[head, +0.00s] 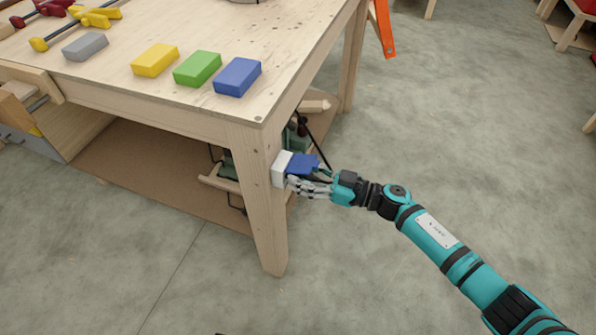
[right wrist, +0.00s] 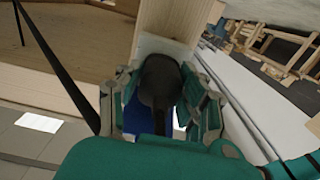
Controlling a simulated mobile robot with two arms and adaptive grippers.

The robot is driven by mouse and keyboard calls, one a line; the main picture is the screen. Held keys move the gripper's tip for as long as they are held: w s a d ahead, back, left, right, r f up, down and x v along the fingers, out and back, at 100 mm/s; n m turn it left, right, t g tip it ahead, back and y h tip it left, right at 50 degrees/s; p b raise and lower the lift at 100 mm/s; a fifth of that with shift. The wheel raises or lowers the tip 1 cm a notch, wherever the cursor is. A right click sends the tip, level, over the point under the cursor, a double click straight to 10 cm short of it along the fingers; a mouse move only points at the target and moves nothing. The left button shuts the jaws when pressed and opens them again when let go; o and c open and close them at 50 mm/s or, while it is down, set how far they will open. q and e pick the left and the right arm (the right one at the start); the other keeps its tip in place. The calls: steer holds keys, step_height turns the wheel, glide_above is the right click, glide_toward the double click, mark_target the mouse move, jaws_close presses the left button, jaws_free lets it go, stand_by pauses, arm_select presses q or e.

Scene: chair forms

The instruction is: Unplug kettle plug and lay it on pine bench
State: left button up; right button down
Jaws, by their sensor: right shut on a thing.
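The pine bench (head: 225,118) fills the upper left of the head view. On its front right leg sits a white socket box (head: 281,169) with a blue part (head: 303,164) on its right side. My right gripper (head: 306,186) is at this socket, its fingers beside the blue part. In the right wrist view, the gripper (right wrist: 160,100) is shut on a dark, rounded plug (right wrist: 160,80), with blue behind it and the white box (right wrist: 155,45) beyond. The plug lies against the socket; its pins are hidden. My left gripper is out of view.
Yellow (head: 155,60), green (head: 197,68) and blue (head: 238,76) blocks and a grey block (head: 86,46) lie along the bench's front. Clamps (head: 75,18) lie at far left. Bare bench top shows behind the blocks. A dark cord (right wrist: 58,65) passes left of the gripper.

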steer(key=shift+v, duration=0.8)
steer(key=shift+d+p, duration=0.3)
steer(key=shift+p, duration=0.05)
steer(key=shift+s+d, duration=0.3)
steer(key=shift+d, duration=0.35)
steer(key=shift+d+p, duration=0.5)
steer(key=shift+d, duration=0.35)
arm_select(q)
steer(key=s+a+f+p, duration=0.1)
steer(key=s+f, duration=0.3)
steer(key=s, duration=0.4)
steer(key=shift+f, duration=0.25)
arm_select(e)
glide_toward(317, 178)
steer(key=x, duration=0.3)
steer(key=shift+w+f, duration=0.1)
steer(key=shift+f, duration=0.25)
